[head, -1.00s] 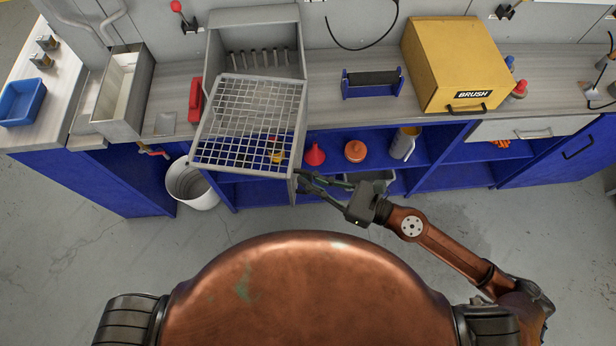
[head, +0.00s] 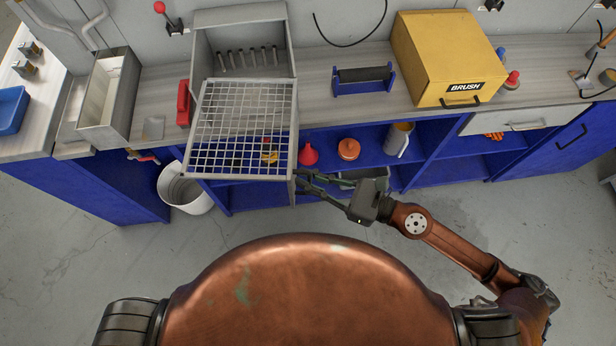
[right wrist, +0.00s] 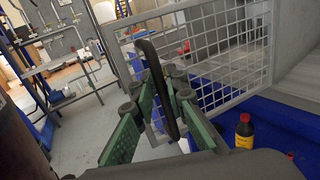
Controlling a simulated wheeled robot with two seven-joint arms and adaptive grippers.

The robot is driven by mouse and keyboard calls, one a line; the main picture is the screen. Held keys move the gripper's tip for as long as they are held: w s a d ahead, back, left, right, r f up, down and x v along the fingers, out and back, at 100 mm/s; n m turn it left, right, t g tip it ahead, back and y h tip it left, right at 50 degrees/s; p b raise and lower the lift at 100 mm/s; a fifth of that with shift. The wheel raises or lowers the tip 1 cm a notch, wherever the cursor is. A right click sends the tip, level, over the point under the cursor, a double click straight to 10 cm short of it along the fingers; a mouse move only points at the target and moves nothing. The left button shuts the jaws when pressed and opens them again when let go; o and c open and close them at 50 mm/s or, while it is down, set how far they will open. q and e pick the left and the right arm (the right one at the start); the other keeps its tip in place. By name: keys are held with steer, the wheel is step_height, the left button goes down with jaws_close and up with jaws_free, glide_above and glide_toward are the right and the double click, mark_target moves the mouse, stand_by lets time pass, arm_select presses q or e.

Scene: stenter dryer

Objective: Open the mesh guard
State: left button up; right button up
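The mesh guard (head: 243,128) is a grey framed wire grid at the front of a grey open box (head: 240,42) on the bench. It stands out from the box toward me, over the bench's front edge. In the right wrist view the mesh (right wrist: 228,50) fills the upper right, with a black bar handle (right wrist: 155,80) at its near edge. My right gripper (head: 300,182) is at the guard's near right corner. In the right wrist view its green-padded fingers (right wrist: 165,88) close in on both sides of the handle. My left gripper is not in view.
A yellow brush box (head: 447,58), a blue roller stand (head: 363,80) and a red item (head: 184,102) stand on the bench. A white bucket (head: 185,188) stands on the floor. The floor before the bench is clear.

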steer(key=shift+o, duration=1.3)
steer(key=shift+d+f, duration=0.1)
steer(key=shift+d, duration=0.05)
steer(key=v, duration=1.1)
steer(key=shift+s+d, duration=0.25)
steer(key=shift+d, duration=0.05)
